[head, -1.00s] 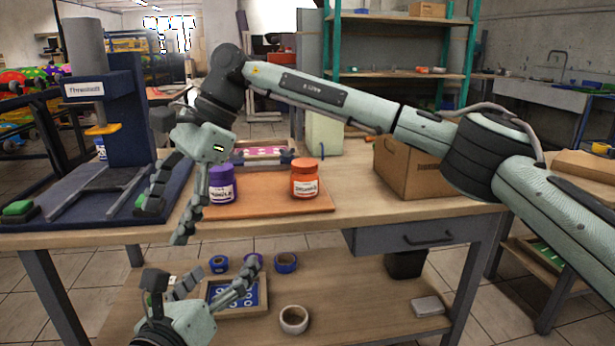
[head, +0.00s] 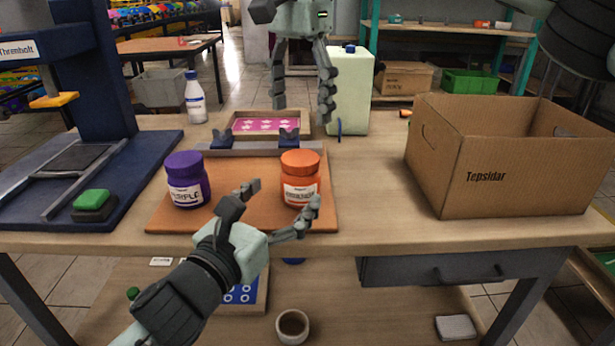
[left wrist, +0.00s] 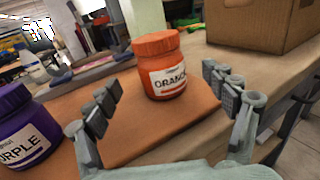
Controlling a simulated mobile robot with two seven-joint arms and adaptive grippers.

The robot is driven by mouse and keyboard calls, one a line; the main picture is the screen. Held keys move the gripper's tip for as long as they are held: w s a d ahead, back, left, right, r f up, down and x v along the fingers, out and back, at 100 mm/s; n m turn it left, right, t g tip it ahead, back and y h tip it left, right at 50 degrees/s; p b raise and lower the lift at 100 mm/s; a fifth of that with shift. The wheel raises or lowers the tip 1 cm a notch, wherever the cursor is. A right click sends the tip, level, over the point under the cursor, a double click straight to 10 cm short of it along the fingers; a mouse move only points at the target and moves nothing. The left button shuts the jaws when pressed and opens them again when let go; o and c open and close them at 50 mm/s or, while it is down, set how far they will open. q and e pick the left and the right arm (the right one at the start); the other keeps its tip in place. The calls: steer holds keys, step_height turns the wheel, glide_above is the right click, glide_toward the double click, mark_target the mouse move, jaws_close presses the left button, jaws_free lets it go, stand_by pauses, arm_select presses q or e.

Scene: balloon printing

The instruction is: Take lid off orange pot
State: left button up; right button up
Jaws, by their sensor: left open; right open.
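The orange pot (head: 301,189) stands upright on the brown board (head: 240,222), with its orange lid (head: 300,160) on. In the left wrist view the orange pot (left wrist: 160,75) stands ahead, between the open fingers but beyond them. My left gripper (head: 283,193) is open and empty, just in front of the orange pot and apart from it as far as I can tell. My right gripper (head: 302,95) is open, pointing down above the back of the table behind the pot, with nothing in it.
A purple pot (head: 187,181) stands left of the orange one. A printing frame with pink print (head: 268,125) lies behind. A blue press (head: 110,160) stands left, a cardboard box (head: 490,160) right. Bare table lies between the board and the box.

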mark_target(301, 176)
arm_select(q)
steer(key=x, duration=0.7)
arm_select(e)
steer(key=shift+s+a, duration=0.1)
